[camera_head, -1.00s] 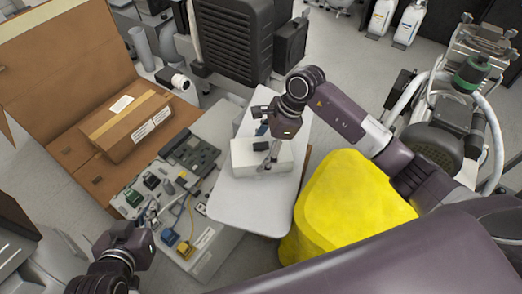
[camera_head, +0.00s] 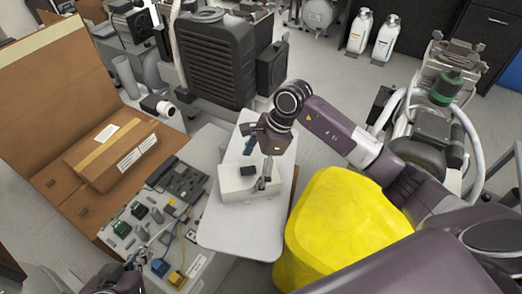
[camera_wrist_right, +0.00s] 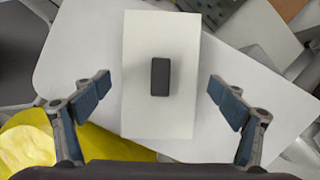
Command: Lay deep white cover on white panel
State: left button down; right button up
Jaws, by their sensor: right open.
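The deep white cover (camera_head: 238,188) is a white box-like block with a dark block on its top. It rests on a white tabletop (camera_head: 238,235). In the right wrist view the cover (camera_wrist_right: 140,112) lies upright in the picture between my right gripper's blue-padded fingers. My right gripper (camera_head: 258,165) is open over the cover, with a gap on both sides in the wrist view (camera_wrist_right: 160,88). A pale panel (camera_head: 203,150) carrying electronic parts and wires lies left of the tabletop; it may be the white panel. My left gripper (camera_head: 128,270) is partly cut off at the bottom left.
An open cardboard box (camera_head: 50,185) holding a taped carton (camera_head: 112,158) stands at the left. A yellow bulky object (camera_head: 340,225) sits right of the tabletop. A large black ribbed unit (camera_head: 215,60) stands behind. Machinery with hoses (camera_head: 425,130) is at the right.

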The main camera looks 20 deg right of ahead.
pick_arm(q)
jog(key=s+a+f+g+y+p, duration=0.1)
jog(key=s+a+f+g, duration=0.2)
jog(key=s, duration=0.6)
jog(key=shift+s+f+g, duration=0.3)
jog(key=shift+f+g, duration=0.25)
jog(key=shift+g, duration=0.25)
pick_arm(e)
jog(key=v, duration=0.9)
jog(key=shift+r, duration=0.25)
